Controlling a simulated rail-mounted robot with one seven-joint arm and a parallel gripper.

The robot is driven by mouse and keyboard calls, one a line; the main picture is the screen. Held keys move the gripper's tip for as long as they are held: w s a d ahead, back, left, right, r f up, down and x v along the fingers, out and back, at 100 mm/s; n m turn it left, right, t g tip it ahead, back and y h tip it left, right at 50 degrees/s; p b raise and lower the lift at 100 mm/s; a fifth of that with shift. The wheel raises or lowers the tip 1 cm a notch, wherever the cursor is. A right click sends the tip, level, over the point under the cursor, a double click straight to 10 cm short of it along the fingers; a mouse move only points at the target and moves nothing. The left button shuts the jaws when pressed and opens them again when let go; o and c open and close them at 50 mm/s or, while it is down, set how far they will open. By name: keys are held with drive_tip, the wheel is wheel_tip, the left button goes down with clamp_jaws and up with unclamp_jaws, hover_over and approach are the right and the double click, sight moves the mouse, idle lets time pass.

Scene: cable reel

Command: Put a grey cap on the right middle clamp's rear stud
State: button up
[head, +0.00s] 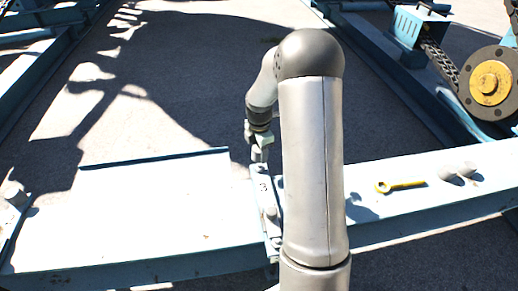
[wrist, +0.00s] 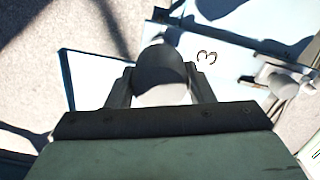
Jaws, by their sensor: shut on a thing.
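My gripper (wrist: 160,82) is shut on a grey cap (wrist: 161,66), with one finger on each side of its rounded body. In the head view my gripper (head: 260,152) is small and partly behind my arm, over the far end of a pale clamp (head: 264,187) marked 3. In the wrist view the clamp plate (wrist: 222,62) with the 3 lies just beyond and to the right of the cap. The rear stud is hidden under the cap and gripper, so I cannot tell whether the cap touches it. A grey rounded piece (wrist: 286,85) stands further along the clamp.
A yellow wrench (head: 402,186) and loose grey pieces (head: 458,173) lie on the pale blue beam right of my arm. Another clamp (head: 14,198) is at the far left. A yellow-hubbed wheel (head: 490,83) with a chain stands at back right. Left beam top is mostly clear.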

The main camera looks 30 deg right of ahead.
sight(259, 167)
drive_tip(key=shift+f+b, duration=0.5)
drive_tip(key=shift+f, duration=0.5)
drive_tip(key=shift+f+p, duration=0.15)
drive_tip(key=shift+p, duration=0.15)
drive_tip(key=shift+f+b, duration=1.05)
drive_tip(key=shift+f, duration=1)
drive_tip(key=shift+f, duration=0.1)
drive_tip(key=o, duration=1)
wheel_tip(259, 167, up, 18)
drive_tip(key=p, duration=0.4)
drive_tip(key=shift+f, duration=0.25)
